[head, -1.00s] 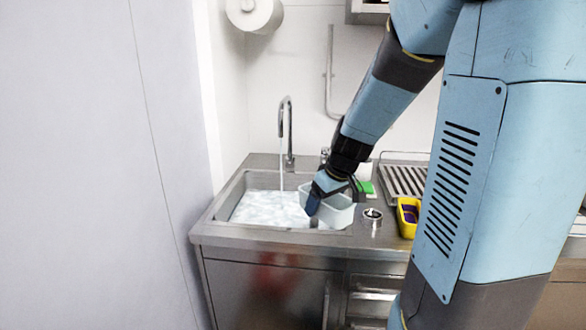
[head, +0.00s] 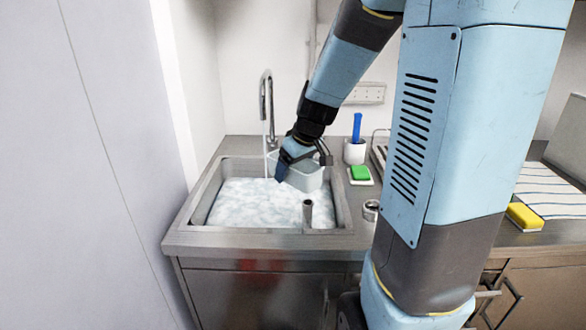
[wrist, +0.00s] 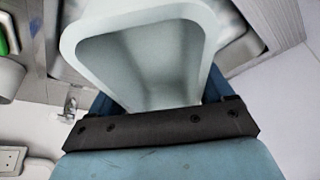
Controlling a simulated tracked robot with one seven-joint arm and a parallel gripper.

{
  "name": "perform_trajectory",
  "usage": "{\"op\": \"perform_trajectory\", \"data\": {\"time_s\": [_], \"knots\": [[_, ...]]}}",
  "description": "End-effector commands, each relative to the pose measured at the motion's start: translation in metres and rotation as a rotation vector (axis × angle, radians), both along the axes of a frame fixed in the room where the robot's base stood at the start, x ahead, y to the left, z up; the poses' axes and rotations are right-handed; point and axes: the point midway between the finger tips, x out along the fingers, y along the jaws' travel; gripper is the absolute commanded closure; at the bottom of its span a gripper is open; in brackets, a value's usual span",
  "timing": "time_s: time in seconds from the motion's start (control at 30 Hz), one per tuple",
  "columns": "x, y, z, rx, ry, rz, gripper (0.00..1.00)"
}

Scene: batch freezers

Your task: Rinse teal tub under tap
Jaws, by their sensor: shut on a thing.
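A pale teal tub (head: 306,178) is in my gripper (head: 298,161), held over the right part of the foamy sink (head: 175,222). My gripper is shut on it, with a blue finger on its left side. In the wrist view the tub (wrist: 84,20) fills the middle between the blue fingers; its inside looks empty. The tap (head: 267,85) stands at the back of the sink. A thin stream of water falls from it, just left of my gripper; I cannot tell whether it touches the tub.
A short grey pipe (head: 307,213) stands up at the sink's front right. A green sponge (head: 361,173), a white pot (head: 354,152) with a blue-handled brush (head: 357,127) and a metal ring (head: 371,210) stand right of the sink. A yellow sponge (head: 524,216) lies far right.

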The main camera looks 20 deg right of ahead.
Motion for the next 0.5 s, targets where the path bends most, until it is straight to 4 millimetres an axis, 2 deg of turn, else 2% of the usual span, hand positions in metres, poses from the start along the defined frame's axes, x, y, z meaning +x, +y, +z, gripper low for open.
{"op": "perform_trajectory", "data": {"time_s": [0.5], "knots": [[0.041,0.000,-0.009,0.002,0.001,-0.007,0.55]]}}
